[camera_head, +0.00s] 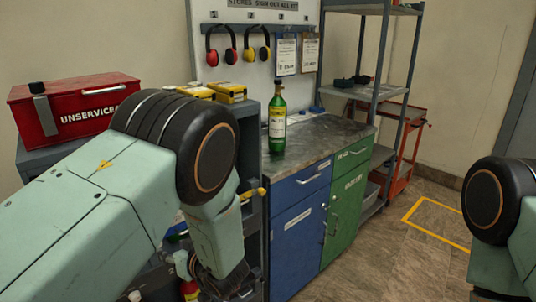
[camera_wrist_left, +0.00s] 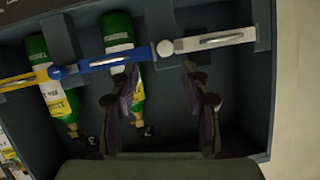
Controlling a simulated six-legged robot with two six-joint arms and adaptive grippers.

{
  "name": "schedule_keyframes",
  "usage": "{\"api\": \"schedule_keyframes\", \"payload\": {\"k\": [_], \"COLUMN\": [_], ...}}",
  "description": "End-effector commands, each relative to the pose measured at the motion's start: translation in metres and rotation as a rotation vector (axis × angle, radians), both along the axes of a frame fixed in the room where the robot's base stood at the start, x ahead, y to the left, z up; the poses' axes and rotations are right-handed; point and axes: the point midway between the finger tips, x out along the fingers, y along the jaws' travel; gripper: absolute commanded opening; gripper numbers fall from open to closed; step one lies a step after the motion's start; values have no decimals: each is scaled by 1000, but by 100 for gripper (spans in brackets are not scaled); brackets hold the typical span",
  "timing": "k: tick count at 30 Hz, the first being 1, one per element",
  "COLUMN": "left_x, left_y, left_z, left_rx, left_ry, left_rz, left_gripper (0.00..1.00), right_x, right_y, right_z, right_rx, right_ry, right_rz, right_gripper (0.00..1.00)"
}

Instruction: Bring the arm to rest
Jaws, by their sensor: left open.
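My left arm (camera_head: 95,215) reaches in from the left and bends down at a black joint in the head view. In the left wrist view, my left gripper (camera_wrist_left: 160,88) is open, with nothing between its dark fingers. The fingers are in front of a dark rack, near a white-ended handle (camera_wrist_left: 205,42) and just right of a green bottle (camera_wrist_left: 118,40). My right arm (camera_head: 518,238) shows at the right edge of the head view; its gripper is not clearly visible.
A green bottle (camera_head: 277,122) stands on the grey worktop (camera_head: 318,135) over blue and green cabinets. A red box (camera_head: 72,112) is at the left. Floor is clear at right.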

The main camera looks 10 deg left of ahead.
Motion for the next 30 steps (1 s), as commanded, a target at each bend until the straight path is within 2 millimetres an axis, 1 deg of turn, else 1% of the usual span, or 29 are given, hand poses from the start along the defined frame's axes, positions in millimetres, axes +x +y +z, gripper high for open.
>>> {"api": "schedule_keyframes", "payload": {"k": [2, 4, 5, 8, 9, 11, 12, 14, 15, 17, 18, 20, 21, 24, 27, 28, 30], "left_x": [1, -5, -10, -37, -52, -77, -97, -130, -153, -189, -213, -250, -273, -322, -356, -363, -369], "left_y": [-7, -13, -15, -20, -22, -26, -28, -33, -37, -43, -47, -53, -58, -67, -71, -71, -69], "left_z": [-8, -21, -29, -62, -77, -98, -113, -134, -146, -161, -170, -180, -185, -191, -196, -198, -203], "left_rx": [-19, -40, -52, -104, -130, -173, -206, -260, -299, -359, -400, -462, -502, -588, -648, -661, -676], "left_ry": [17, 60, 87, 198, 250, 332, 389, 479, 540, 627, 684, 764, 813, 913, 972, 981, 986], "left_rz": [-70, -153, -191, -304, -344, -403, -438, -490, -521, -563, -590, -623, -643, -681, -687, -676, -658], "left_gripper": [47, 47, 47, 47, 47, 47, 47, 47, 47, 47, 47, 47, 47, 47, 47, 47, 47], "right_x": [0, 0, 0, 0, 0, 0, 0, 0, 0, 0, 0, 0, 0, 0, 0, 0, 0], "right_y": [0, 0, 0, 0, 0, 0, 0, 0, 0, 0, 0, 0, 0, 0, 0, 0, 0], "right_z": [0, 0, -1, -5, -7, -11, -13, -17, -20, -24, -27, -32, -35, -41, -48, -50, -53], "right_rx": [0, 0, 0, 0, 0, 0, 0, 0, 0, 0, 0, 0, 0, 0, 0, 0, 0], "right_ry": [0, 0, 0, 0, 0, 0, 0, 0, 0, 0, 0, 0, 0, 0, 0, 0, 0], "right_rz": [0, 0, 0, 0, 0, 0, 0, 0, 0, 0, 0, 0, 0, 0, 0, 0, 0], "right_gripper": [40, 40, 40, 40, 40, 40, 40, 40, 40, 40, 40, 40, 40, 40, 40, 40, 40]}}
